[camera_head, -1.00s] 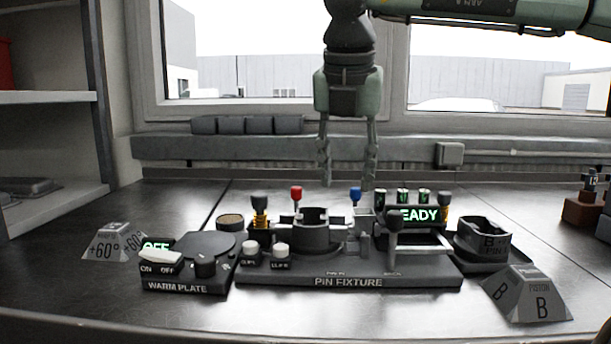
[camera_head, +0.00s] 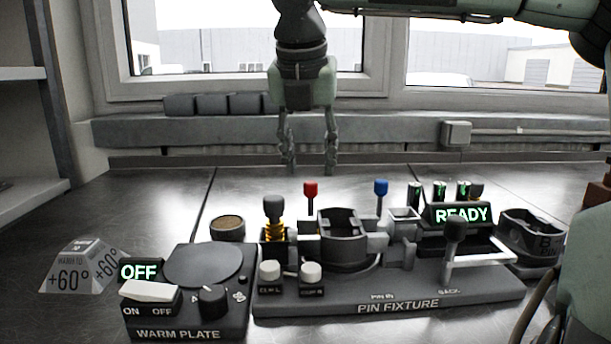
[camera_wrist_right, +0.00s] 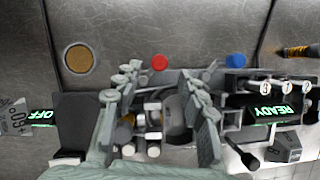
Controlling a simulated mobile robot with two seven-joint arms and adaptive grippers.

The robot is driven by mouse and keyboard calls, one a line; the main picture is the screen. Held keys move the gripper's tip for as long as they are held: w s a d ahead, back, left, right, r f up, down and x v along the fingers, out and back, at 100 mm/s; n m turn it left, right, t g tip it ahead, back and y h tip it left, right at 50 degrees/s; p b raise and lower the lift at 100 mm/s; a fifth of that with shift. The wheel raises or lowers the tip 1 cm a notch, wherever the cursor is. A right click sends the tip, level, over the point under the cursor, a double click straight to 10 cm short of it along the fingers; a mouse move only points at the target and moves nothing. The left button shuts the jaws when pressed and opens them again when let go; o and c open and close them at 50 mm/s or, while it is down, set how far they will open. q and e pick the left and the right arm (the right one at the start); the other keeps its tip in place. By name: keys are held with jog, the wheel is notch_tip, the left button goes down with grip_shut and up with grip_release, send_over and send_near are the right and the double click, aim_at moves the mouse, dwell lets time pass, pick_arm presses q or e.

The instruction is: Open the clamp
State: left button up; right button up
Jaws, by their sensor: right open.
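The pin fixture (camera_head: 400,300) stands on the bench in the head view. Its round grey holder (camera_head: 343,248) sits between grey jaw blocks; which part is the clamp I cannot tell for sure. Two white knobs or buttons (camera_head: 270,270) (camera_head: 311,271) with small, unreadable labels stand at its front left. A black-knobbed lever (camera_head: 454,232) is at its right; the display (camera_head: 461,214) reads READY. My right gripper (camera_head: 309,168) is open, pointing down above and behind the fixture. In the wrist view its fingers (camera_wrist_right: 160,72) are apart with nothing between them, partly hiding the fixture. My left gripper is out of view.
The warm plate (camera_head: 195,315), showing OFF, stands left of the fixture. A +60° sign (camera_head: 70,273) is farther left. A red knob (camera_head: 310,188) and a blue knob (camera_head: 381,187) rise at the back. A dark tray (camera_head: 530,240) is at the right.

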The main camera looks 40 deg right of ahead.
aim_at(310, 182)
jog(key=shift+x, duration=2.35)
jog(key=shift+c, duration=0.5)
grip_shut()
